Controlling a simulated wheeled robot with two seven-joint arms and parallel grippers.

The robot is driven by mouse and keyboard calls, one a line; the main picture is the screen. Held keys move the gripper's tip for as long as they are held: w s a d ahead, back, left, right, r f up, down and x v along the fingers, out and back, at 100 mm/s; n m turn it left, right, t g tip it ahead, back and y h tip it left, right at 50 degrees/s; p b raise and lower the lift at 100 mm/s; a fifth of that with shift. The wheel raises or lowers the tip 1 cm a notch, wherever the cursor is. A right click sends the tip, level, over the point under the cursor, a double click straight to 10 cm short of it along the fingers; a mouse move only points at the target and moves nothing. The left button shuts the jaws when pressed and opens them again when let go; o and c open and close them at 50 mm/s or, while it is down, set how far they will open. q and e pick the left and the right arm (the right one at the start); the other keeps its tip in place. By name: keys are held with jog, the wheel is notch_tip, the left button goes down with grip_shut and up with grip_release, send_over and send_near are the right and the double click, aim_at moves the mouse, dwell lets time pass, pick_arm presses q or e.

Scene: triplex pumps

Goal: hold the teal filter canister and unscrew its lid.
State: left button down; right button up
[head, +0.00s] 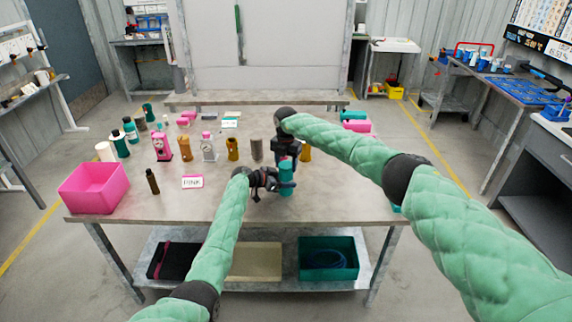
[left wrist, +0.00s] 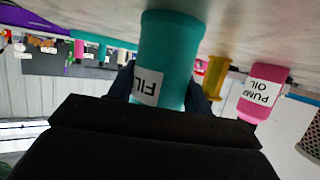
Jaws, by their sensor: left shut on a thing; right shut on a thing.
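The teal filter canister (head: 286,184) stands near the front middle of the table in the head view. In the left wrist view the canister (left wrist: 170,50) shows upside down with a white label reading "FIL". My left gripper (head: 272,181) is shut around its body from the left; its dark fingers (left wrist: 163,92) flank it in the wrist view. My right gripper (head: 287,158) comes down from above and is shut at the canister's top. The lid is hidden by that gripper, so I cannot tell how far it is turned.
A pink bin (head: 93,188) stands at the table's left end. Several bottles and cylinders stand behind, including a pink pump oil bottle (left wrist: 262,92). The table's front right is mostly clear.

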jog(key=shift+n, duration=1.4)
jog(key=o, duration=1.1)
jog(key=shift+c, duration=0.2)
jog(key=shift+r, duration=2.25)
jog(key=shift+c, duration=0.4)
jog(key=shift+r+m, duration=1)
jog(key=shift+r, duration=0.7)
jog(key=shift+f, duration=3.9)
